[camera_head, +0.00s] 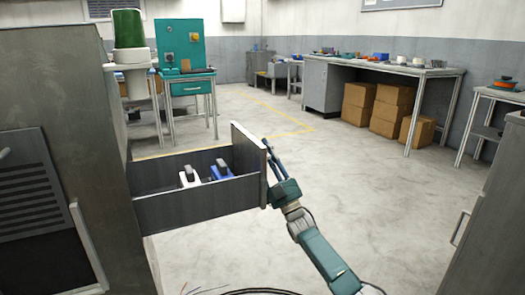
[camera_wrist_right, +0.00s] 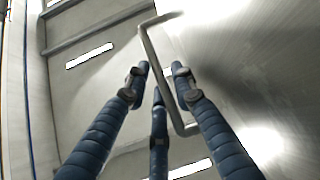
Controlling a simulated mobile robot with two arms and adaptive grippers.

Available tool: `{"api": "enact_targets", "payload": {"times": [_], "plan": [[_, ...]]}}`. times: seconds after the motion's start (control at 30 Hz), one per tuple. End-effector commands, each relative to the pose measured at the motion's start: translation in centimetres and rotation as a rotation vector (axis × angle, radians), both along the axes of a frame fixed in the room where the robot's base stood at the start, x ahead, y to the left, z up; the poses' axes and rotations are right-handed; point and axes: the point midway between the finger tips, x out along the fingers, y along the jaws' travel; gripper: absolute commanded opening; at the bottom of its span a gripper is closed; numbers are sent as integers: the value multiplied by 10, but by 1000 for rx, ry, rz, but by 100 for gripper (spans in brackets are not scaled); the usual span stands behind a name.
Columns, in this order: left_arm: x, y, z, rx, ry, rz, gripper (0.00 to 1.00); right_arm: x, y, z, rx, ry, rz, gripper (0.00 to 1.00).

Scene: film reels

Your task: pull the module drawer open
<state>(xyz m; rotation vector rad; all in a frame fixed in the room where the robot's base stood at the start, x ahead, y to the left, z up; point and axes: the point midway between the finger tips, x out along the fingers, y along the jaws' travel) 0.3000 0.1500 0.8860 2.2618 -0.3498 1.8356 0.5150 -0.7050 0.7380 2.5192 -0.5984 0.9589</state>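The module drawer (camera_head: 200,204) is a dark grey box sticking well out of the tall grey cabinet (camera_head: 88,110) at left in the head view. Inside it lie a white module (camera_head: 188,179) and a blue module (camera_head: 221,171). My right gripper (camera_head: 270,147) is at the outer side of the drawer front (camera_head: 250,150). The fingers stand apart with gaps beside the bar; no firm grip shows. My left gripper is not in view.
Open floor (camera_head: 340,200) lies right of the drawer. Another grey cabinet (camera_head: 490,230) with a handle stands at the right edge. A teal table (camera_head: 190,86), a long workbench (camera_head: 385,66) and cardboard boxes (camera_head: 390,105) stand farther back.

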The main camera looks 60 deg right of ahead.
Motion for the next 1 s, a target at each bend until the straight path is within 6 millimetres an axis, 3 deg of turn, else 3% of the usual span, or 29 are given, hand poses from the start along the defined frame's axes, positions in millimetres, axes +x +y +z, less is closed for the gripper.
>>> {"api": "enact_targets", "payload": {"times": [0.3, 0.7, 1.0], "plan": [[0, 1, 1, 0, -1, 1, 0, -5, 2, -5, 0, 0, -1, 24], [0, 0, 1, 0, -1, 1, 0, -59, 21, -60, 1, 2, -2, 24], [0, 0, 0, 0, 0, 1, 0, -81, 29, -82, 0, 1, -2, 24]]}}
